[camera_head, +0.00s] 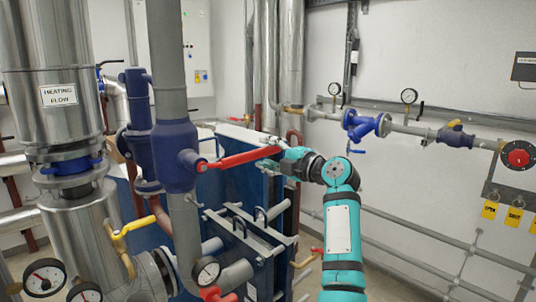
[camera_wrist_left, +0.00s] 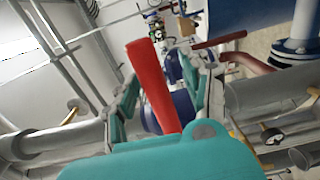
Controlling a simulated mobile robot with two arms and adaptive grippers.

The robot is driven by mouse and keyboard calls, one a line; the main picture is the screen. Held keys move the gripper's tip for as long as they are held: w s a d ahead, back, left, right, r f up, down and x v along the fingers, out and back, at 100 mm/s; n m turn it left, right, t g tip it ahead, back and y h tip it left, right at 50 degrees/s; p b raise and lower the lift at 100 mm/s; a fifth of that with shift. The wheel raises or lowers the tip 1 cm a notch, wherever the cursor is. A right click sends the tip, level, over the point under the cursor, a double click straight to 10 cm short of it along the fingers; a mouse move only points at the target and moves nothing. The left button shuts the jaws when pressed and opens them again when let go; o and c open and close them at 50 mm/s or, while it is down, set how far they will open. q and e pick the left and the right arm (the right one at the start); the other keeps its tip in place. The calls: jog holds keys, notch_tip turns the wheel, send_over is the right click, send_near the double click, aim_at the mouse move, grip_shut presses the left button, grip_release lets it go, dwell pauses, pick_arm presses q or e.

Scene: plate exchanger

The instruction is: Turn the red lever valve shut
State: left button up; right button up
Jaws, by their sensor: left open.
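The red lever (camera_head: 240,159) sits on a blue valve body (camera_head: 178,158) on a grey vertical pipe. It points right across the pipe and rises slightly towards its free end. My left gripper (camera_head: 280,148) is at that free end. In the left wrist view, my open left gripper (camera_wrist_left: 168,75) has one finger on each side of the red lever (camera_wrist_left: 148,80), which runs between them. A gap shows beside the lever there; whether either finger touches it I cannot tell. My right gripper is not in view.
Blue plate exchanger (camera_head: 235,200) frames stand below and behind the lever. Pressure gauges (camera_head: 207,270) and a yellow-handled valve (camera_head: 133,224) are lower left. A large silver pipe (camera_head: 55,60) stands at left. A wall pipe with blue valve (camera_head: 367,126) is at right.

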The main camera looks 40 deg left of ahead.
pick_arm(q)
jog(key=shift+r, duration=0.15)
notch_tip(320, 180, up, 10)
jog(key=shift+w+f, duration=0.1)
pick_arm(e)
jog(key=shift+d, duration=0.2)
pick_arm(q)
jog(key=s+d+b, duration=0.1)
jog(key=d+b, duration=0.1)
jog(key=d, duration=1.8)
jog(key=shift+s+d+b, duration=0.2)
jog(key=shift+s+b, duration=0.05)
jog(key=shift+b, duration=0.1)
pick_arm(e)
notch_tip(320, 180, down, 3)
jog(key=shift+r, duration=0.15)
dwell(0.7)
